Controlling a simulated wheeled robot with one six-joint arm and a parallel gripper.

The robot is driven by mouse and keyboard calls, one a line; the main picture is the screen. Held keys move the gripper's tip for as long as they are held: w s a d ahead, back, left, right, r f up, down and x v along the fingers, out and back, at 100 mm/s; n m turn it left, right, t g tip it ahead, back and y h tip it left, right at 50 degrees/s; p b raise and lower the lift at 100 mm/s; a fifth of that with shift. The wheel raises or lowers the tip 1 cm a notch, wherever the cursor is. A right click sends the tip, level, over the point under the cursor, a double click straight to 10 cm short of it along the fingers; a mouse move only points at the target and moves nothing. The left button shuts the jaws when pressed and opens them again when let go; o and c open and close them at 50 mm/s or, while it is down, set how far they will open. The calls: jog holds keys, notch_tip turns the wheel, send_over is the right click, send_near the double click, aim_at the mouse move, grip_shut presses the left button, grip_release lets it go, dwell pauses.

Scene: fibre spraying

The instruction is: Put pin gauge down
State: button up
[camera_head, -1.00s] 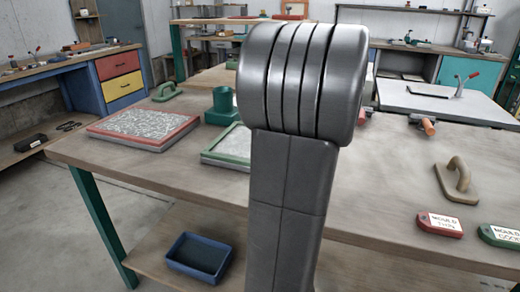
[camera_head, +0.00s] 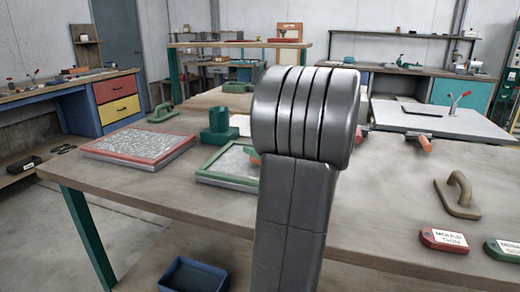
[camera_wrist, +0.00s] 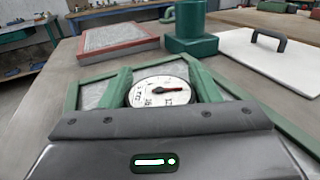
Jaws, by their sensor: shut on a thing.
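The pin gauge (camera_wrist: 158,93) has a round white dial with dark marks and a dark red pointer. In the wrist view it sits between the green fingers of my gripper (camera_wrist: 163,88), which is shut on it. The gauge is over the green-framed mould (camera_wrist: 71,98); I cannot tell whether it touches the surface.
A red-framed mould (camera_head: 138,146) lies to the left. A green cylindrical holder (camera_head: 219,127) stands behind, near a white board with a black handle (camera_wrist: 265,55). A trowel (camera_head: 457,197) and red tag (camera_head: 444,240) lie to the right. Bare tabletop (camera_head: 385,185) lies between.

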jog(key=shift+f, duration=0.25)
jog(key=shift+s+f, duration=0.1)
jog(key=shift+f, duration=0.45)
jog(key=o, duration=1.1)
jog(key=shift+f+b, duration=0.1)
jog(key=shift+b, duration=0.2)
jog(key=shift+r, duration=0.35)
jog(key=shift+d+r+p, duration=0.15)
jog(key=shift+r+p, duration=0.15)
jog(key=v, duration=0.4)
jog(key=p+v, duration=0.1)
jog(key=v, duration=0.2)
jog(key=shift+s+r, duration=0.1)
jog(key=shift+r, duration=0.15)
